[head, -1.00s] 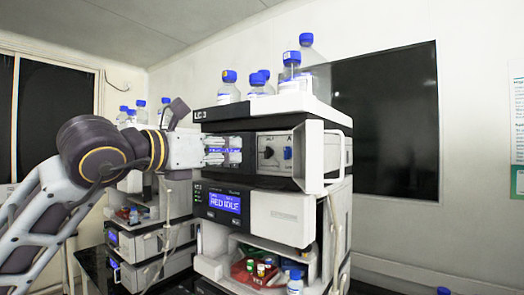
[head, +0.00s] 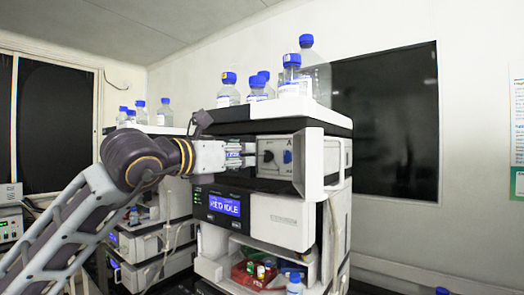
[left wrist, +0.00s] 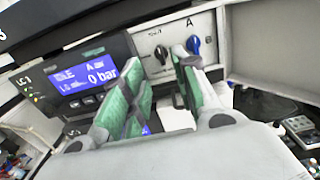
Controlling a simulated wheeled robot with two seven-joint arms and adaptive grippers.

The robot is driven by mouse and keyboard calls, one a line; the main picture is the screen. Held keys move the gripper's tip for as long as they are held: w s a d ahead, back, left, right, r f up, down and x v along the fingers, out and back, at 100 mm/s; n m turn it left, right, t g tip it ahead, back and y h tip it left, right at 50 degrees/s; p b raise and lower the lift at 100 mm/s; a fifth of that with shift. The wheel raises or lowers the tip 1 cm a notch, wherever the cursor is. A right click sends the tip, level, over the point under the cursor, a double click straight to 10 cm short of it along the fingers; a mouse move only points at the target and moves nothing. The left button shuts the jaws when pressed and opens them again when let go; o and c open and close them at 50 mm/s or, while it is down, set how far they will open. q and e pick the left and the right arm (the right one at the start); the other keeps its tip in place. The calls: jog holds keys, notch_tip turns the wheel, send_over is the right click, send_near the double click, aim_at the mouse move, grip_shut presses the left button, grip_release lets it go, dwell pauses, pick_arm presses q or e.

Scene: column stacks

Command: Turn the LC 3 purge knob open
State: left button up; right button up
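The LC 3 stack stands in the middle of the head view, its pump module door (head: 312,165) swung open. In the recess are a black knob (head: 268,156) and a blue knob (head: 287,157); the left wrist view shows the black knob (left wrist: 161,54) and blue knob (left wrist: 194,45) with an "A" above. I cannot read which is labelled purge. My left gripper (head: 250,154) is just left of the knobs. In the wrist view its green-padded fingers (left wrist: 158,78) are spread with nothing between them, below the black knob. My right gripper is not in view.
The pump display (left wrist: 88,78) reads 0 bar. Bottles (head: 257,88) with blue caps stand on top of the stack. Below are a module with a blue display (head: 224,204) and a red tray (head: 250,276) of vials. Another stack (head: 150,245) stands left, behind my arm.

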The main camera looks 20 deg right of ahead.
aim_at(265, 153)
pick_arm(q)
jog(key=shift+p+x, duration=1.6)
jog(key=shift+x, duration=2.9)
grip_shut()
